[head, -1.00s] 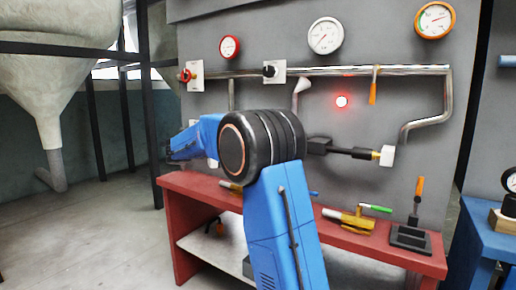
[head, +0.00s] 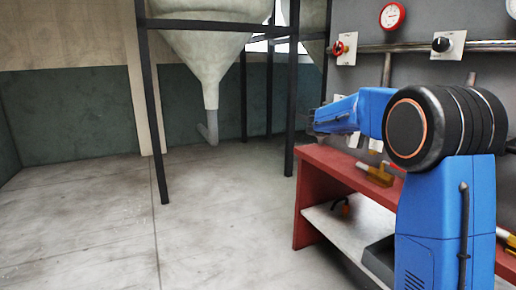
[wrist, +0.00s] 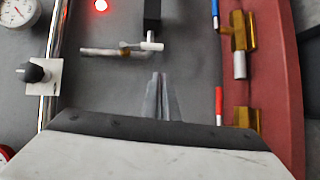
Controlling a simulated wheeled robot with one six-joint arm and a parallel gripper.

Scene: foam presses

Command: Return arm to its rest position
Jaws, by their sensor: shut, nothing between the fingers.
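My blue arm (head: 445,225) with its black joint stands at the right of the head view, in front of the red bench. Its forearm (head: 340,115) reaches left over the bench's far end. My gripper (wrist: 161,97) shows in the wrist view as two narrow grey fingers close together, with nothing between them. It is in front of the grey panel (wrist: 110,85), beside a black fitting with a white end (wrist: 152,45). Whether it touches anything cannot be told. In the head view the fingers cannot be made out.
The red bench (head: 305,215) has brass tools (wrist: 239,32) on top and a lower shelf. The panel carries a pipe (wrist: 57,40), gauges (head: 392,16), a red valve (head: 338,48) and a lit red lamp (wrist: 101,5). A hopper (head: 210,60) stands on black posts. Floor at left is clear.

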